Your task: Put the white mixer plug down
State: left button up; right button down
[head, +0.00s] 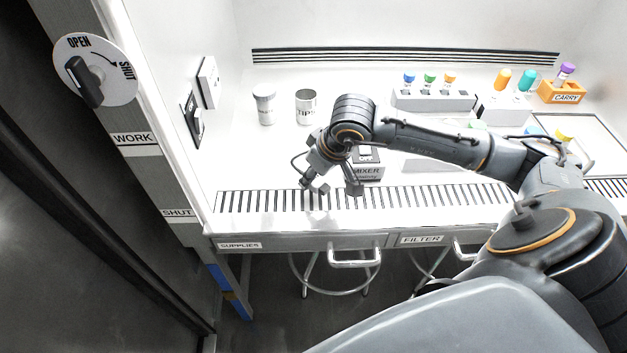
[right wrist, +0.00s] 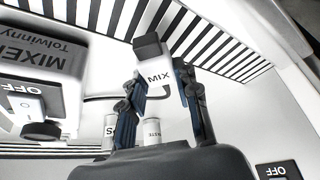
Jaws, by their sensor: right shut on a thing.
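My right gripper (head: 336,188) hangs low over the front part of the bench, just left of the mixer (head: 368,170). In the right wrist view, my right gripper (right wrist: 162,88) is shut on the white mixer plug (right wrist: 158,77), marked MIX, between its two fingers. A dark block shows just beyond the plug; I cannot tell whether it is part of it. A dark cord runs from the plug side toward the mixer (right wrist: 45,60). The head view does not show the plug clearly. I cannot tell whether the plug touches the bench. My left gripper is out of view.
Two canisters (head: 264,106) (head: 306,106) stand behind the gripper. A striped grille (head: 250,201) runs along the bench front. A rack with coloured caps (head: 432,98) and an orange CARRY holder (head: 562,92) stand at the back right. A switch panel (head: 193,118) is on the left wall.

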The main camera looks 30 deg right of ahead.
jog(key=shift+f, duration=0.8)
jog(key=shift+f+b, duration=0.4)
jog(key=shift+b, duration=0.3)
jog(key=c, duration=1)
grip_release()
jog(key=shift+r+p, duration=0.25)
jog(key=shift+p, duration=0.1)
jog(key=v, duration=1.2)
jog(key=shift+r, duration=0.25)
